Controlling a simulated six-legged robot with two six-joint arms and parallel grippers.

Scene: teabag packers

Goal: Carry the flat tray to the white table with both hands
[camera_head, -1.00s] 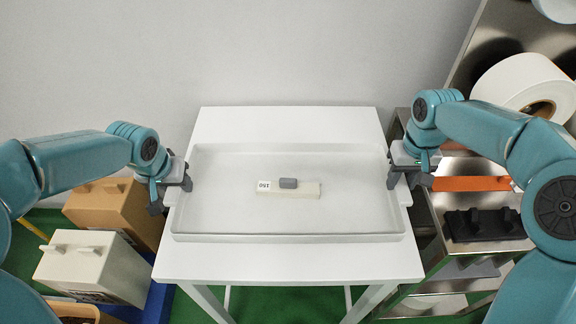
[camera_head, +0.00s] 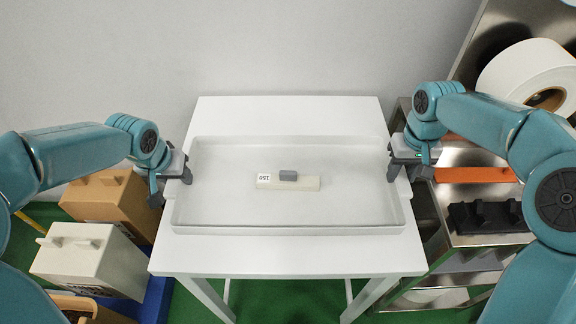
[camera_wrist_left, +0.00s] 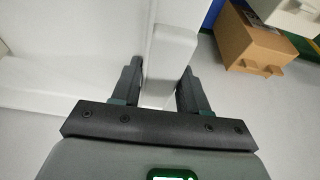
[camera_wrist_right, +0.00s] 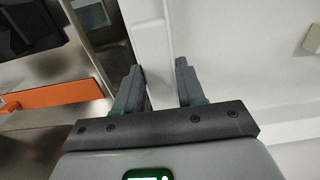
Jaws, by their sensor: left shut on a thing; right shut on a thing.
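The flat tray (camera_head: 290,230) is wide, pale and low-rimmed. It lies level over the white table (camera_head: 290,257), within its top; I cannot tell whether it touches the table. My left gripper (camera_head: 171,181) is shut on the tray's left handle, which shows between the fingers in the left wrist view (camera_wrist_left: 169,55). My right gripper (camera_head: 410,168) is shut on the right handle, seen in the right wrist view (camera_wrist_right: 151,45). A cream block (camera_head: 306,184) with a grey knob (camera_head: 288,175) and a label reading 150 lies in the tray.
A wall (camera_head: 290,45) stands behind the table. Brown (camera_head: 106,200) and white (camera_head: 85,252) boxes stand on the left. A metal rack on the right holds a white roll (camera_head: 528,75), an orange bar (camera_head: 472,175) and a black block (camera_head: 487,216).

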